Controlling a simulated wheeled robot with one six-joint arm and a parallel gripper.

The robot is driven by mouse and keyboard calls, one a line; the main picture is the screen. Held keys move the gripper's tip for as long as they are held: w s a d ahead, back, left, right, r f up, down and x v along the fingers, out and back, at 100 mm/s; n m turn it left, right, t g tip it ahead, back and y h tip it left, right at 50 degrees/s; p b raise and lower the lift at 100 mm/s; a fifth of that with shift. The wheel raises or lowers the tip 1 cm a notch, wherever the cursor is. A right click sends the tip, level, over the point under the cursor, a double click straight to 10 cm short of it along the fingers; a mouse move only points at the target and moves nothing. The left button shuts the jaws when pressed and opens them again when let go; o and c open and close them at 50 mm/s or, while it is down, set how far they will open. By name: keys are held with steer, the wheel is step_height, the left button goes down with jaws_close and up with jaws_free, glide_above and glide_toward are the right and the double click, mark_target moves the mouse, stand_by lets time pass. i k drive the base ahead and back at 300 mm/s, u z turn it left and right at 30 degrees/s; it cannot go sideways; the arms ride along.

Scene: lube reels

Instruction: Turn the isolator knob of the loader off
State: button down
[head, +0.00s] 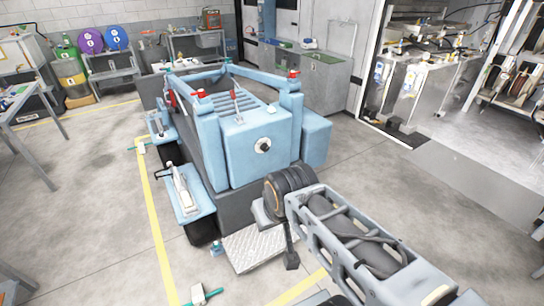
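The loader is a light blue machine (240,110) standing in the middle of the floor. A round dark knob on a pale ring (263,146), which looks like the isolator knob, sits on its blue near face. Its exact turned position is too small to read. My grey arm comes in from the lower right and ends at a black rounded joint in front of the loader's lower right corner, below and right of the knob. A dark part hangs below this joint; I cannot make out gripper fingers or anything held. Nothing of mine visibly touches the knob.
A blue side platform (190,195) sticks out on the loader's left. A checker-plate step (255,246) is at its front. Small green-and-white items (203,295) lie on the floor near the yellow line. A metal cabinet (318,80) stands behind. Floor on the right is clear.

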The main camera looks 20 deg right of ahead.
mark_target(264, 147)
steer(key=z, duration=0.8)
steer(key=i, duration=1.3)
steer(key=u, duration=0.6)
steer(key=k, duration=0.5)
steer(key=u, duration=0.3)
steer(key=i, duration=0.45)
steer(key=z, duration=0.1)
